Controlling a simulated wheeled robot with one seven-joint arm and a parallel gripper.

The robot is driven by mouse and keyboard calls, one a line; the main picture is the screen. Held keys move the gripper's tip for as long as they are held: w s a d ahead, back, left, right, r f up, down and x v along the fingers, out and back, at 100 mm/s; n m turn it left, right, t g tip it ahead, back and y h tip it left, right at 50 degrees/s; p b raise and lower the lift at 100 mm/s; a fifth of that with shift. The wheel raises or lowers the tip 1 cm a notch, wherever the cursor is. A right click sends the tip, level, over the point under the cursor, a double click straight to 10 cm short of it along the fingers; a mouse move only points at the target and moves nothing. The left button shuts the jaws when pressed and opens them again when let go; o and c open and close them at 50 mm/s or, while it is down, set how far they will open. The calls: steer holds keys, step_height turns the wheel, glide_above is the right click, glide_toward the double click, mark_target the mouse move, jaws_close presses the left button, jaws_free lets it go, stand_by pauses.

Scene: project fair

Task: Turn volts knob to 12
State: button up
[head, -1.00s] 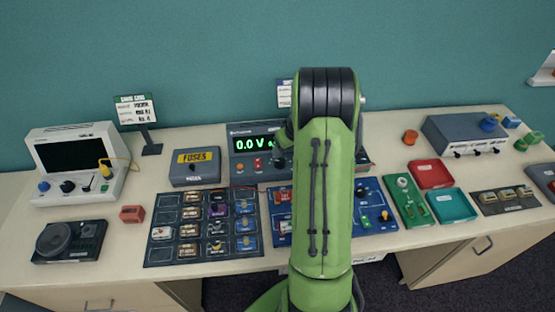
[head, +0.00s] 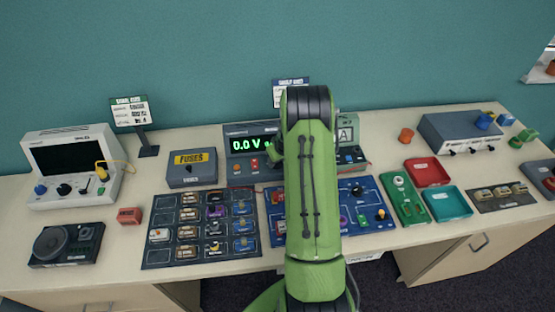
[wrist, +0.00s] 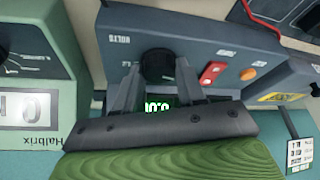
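The grey power supply (head: 237,172) stands at the back middle of the bench, and its green display (head: 247,144) reads 0.0 V. In the wrist view its front panel (wrist: 205,30) appears upside down, with the VOLTS label beside a round black volts knob (wrist: 157,65). My gripper (wrist: 158,72) has its two fingers apart, one on each side of the knob. I see no clear grip; contact is too fine to tell. The knob's pointer and some scale marks are hidden or unreadable. In the head view my arm hides the gripper and knob.
A red switch (wrist: 212,73) and an orange button (wrist: 248,74) sit beside the knob. A pale green meter (wrist: 40,70) stands close on the other side. The fuses box (head: 191,168) is left of the supply; circuit boards lie in front.

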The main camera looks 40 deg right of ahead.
steer(key=shift+c, duration=1.3)
